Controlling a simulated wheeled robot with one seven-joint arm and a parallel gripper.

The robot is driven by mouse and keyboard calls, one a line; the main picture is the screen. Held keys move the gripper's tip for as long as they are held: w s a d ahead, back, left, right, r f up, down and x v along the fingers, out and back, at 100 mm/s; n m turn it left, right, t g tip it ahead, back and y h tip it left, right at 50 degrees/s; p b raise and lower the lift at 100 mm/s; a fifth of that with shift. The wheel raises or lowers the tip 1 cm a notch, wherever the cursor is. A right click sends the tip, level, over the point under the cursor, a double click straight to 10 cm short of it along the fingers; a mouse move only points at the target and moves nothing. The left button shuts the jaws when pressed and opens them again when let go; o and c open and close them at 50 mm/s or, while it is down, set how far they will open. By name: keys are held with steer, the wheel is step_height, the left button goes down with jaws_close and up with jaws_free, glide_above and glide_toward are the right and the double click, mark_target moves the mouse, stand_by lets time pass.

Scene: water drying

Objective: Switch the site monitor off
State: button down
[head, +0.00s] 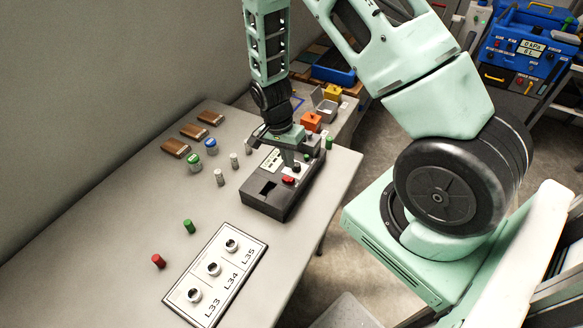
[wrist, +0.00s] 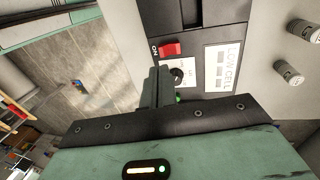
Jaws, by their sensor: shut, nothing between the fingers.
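The site monitor appears to be the dark grey box (head: 262,207) on the table; it also shows in the wrist view (wrist: 206,62). A red switch (head: 288,180) sits on its top face; in the wrist view the red switch (wrist: 170,49) has "ON" printed beside it. A black knob (wrist: 177,73), a white "LOW CELL" label (wrist: 223,67) and a partly hidden green part (wrist: 179,98) are near it. Contact cannot be told.
Brushes (head: 175,148) lie farther back. A panel with white sockets (head: 213,269), a red cylinder (head: 158,261) and a green cylinder (head: 189,226) are in front. Orange and yellow blocks stand behind.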

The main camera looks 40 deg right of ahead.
mark_target(293, 179)
steer(key=shift+p+x, duration=0.7)
steer(key=shift+x, duration=1.65)
